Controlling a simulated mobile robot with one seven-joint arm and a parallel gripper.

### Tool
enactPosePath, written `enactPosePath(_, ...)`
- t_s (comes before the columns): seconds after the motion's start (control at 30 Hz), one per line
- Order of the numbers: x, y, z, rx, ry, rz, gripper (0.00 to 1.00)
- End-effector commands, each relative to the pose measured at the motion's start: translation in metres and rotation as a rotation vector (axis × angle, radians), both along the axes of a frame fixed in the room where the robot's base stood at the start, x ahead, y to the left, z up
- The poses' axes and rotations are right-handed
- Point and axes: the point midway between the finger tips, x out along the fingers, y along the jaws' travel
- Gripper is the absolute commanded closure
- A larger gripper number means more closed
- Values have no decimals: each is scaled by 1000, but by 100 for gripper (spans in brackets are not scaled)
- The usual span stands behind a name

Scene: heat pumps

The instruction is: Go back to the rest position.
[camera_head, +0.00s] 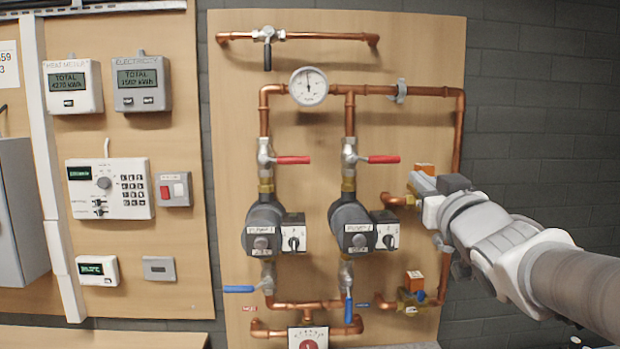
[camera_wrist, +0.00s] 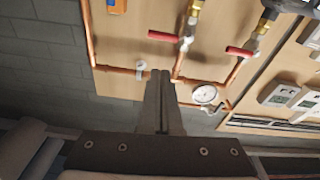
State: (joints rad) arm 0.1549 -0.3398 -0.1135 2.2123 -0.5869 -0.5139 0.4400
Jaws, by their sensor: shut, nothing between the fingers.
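My gripper (camera_head: 420,183) is at the right of the pipe board in the head view, at the end of my arm, which reaches in from the right edge. Its tip is beside the upper orange-topped valve and hides part of it. In the wrist view my gripper (camera_wrist: 160,75) has its two fingers together, with nothing held between them. The wrist view shows the board upside down, with the pressure gauge (camera_wrist: 205,94) to the right of the fingertips.
The wooden board (camera_head: 230,200) carries copper pipes, two pumps (camera_head: 265,228), (camera_head: 352,226), red-handled valves (camera_head: 293,160) and a gauge (camera_head: 308,86). A left panel holds meters (camera_head: 72,84) and a keypad controller (camera_head: 110,188). The grey wall (camera_head: 545,110) at right is bare.

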Motion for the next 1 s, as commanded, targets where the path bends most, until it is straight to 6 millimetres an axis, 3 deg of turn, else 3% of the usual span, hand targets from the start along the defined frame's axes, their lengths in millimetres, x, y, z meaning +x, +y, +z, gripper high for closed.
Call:
enactPosePath(0.17, -2, -1, -6, 4, 26, -17, 100)
enactPosePath(0.27, -10, -3, -21, 15, 96, -57, 100)
enactPosePath(0.37, -25, -4, -48, 34, 215, -112, 100)
enactPosePath(0.57, -73, 5, -118, 67, 519, -176, 100)
enactPosePath(0.8, -154, 37, -200, 83, 907, -148, 100)
enactPosePath(1.0, -212, 63, -240, 77, 1140, -80, 100)
